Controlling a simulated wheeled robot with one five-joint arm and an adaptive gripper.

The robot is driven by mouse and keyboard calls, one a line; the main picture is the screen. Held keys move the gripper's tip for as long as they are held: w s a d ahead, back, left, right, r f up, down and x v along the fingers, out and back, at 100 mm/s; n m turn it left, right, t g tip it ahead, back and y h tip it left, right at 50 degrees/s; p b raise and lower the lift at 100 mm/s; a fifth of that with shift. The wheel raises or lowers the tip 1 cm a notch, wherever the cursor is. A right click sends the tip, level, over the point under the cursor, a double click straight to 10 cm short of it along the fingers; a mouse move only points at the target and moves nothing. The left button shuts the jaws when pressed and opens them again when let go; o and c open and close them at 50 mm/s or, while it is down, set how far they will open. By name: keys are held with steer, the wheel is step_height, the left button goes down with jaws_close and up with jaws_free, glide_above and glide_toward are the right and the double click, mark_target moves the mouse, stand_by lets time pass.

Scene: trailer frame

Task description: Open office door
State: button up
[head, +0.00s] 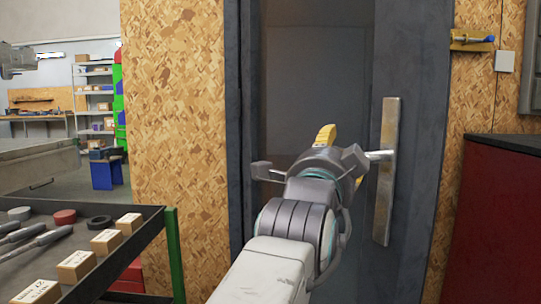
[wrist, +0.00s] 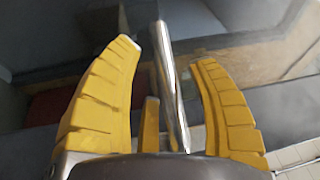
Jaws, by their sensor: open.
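The office door (head: 318,60) is dark grey with a glazed middle panel and looks closed in its frame. A tall metal handle plate (head: 386,200) is on its right side. A lever handle (head: 379,155) sticks out from the plate to the left, roughly level. My gripper (head: 326,136) is in front of the door at lever height, and its body hides the lever's left part. In the wrist view my gripper (wrist: 167,52) has its yellow fingers spread, with the shiny lever bar (wrist: 172,95) between them and gaps on both sides.
A tool cart (head: 150,225) with small boxes stands at the lower left. A red cabinet (head: 500,225) with a dark top stands to the right of the door. Chipboard walls (head: 172,110) flank the door. Shelves (head: 95,95) are far left.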

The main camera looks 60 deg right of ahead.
steer(key=shift+a, duration=0.45)
steer(key=v, duration=1.1)
stand_by(0.4)
